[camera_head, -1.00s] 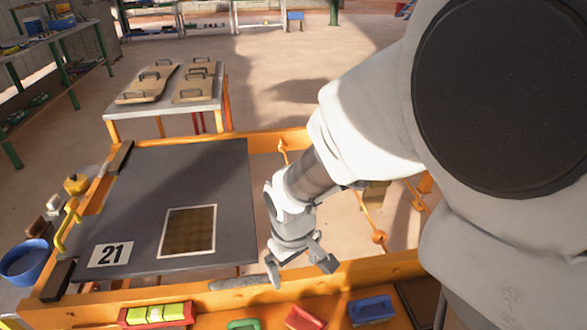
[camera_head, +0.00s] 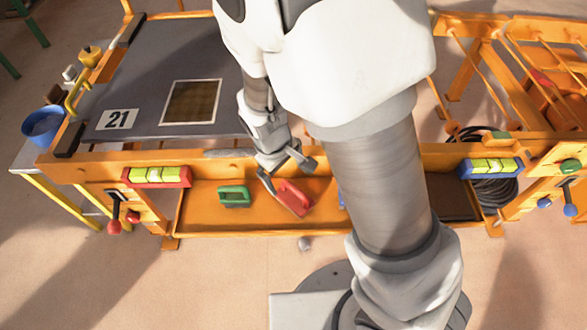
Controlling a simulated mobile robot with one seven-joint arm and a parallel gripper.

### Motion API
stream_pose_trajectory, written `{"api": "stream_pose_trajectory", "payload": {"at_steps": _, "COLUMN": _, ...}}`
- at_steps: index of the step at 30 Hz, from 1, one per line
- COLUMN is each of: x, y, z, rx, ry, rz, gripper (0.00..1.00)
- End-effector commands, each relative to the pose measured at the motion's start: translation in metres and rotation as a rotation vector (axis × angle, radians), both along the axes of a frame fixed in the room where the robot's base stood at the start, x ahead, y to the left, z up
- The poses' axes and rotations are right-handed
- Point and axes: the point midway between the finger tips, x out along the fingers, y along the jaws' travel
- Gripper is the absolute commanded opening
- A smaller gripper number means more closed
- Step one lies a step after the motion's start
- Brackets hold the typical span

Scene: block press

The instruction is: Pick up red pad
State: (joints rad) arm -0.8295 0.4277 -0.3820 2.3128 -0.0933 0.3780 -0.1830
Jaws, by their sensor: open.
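The red pad (camera_head: 294,198) lies tilted on the orange front tray (camera_head: 200,222), to the right of a green pad (camera_head: 234,196). My gripper (camera_head: 287,176) is open and empty, its fingers spread just above and behind the red pad. One finger overlaps the pad's upper left end in the picture; I cannot tell whether they touch. A blue pad (camera_head: 341,199) lies right of the red pad, mostly hidden behind my arm.
The orange frame carries a dark plate marked 21 (camera_head: 150,75). A red-edged level (camera_head: 157,177) sits left of the tray and a blue-edged level (camera_head: 490,168) right.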

Motion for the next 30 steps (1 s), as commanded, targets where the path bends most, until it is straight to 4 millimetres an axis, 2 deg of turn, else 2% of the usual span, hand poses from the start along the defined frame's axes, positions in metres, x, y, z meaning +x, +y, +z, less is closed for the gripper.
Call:
{"api": "stream_pose_trajectory", "payload": {"at_steps": 1, "x": 0.001, "y": -0.003, "z": -0.018, "rx": -0.003, "ry": 0.003, "rz": -0.002, "gripper": 1.0}}
{"api": "stream_pose_trajectory", "payload": {"at_steps": 9, "x": 0.008, "y": -0.011, "z": -0.071, "rx": -0.001, "ry": 0.001, "rz": -0.001, "gripper": 1.0}}
{"api": "stream_pose_trajectory", "payload": {"at_steps": 12, "x": 0.01, "y": -0.012, "z": -0.081, "rx": -0.001, "ry": 0.001, "rz": -0.001, "gripper": 1.0}}
{"api": "stream_pose_trajectory", "payload": {"at_steps": 20, "x": 0.011, "y": -0.015, "z": -0.094, "rx": 0.0, "ry": 0.0, "rz": -0.002, "gripper": 1.0}}
{"api": "stream_pose_trajectory", "payload": {"at_steps": 27, "x": 0.01, "y": -0.024, "z": -0.13, "rx": -0.001, "ry": 0.003, "rz": -0.003, "gripper": 1.0}}
{"api": "stream_pose_trajectory", "payload": {"at_steps": 30, "x": 0.012, "y": -0.024, "z": -0.137, "rx": 0.001, "ry": 0.001, "rz": -0.001, "gripper": 1.0}}
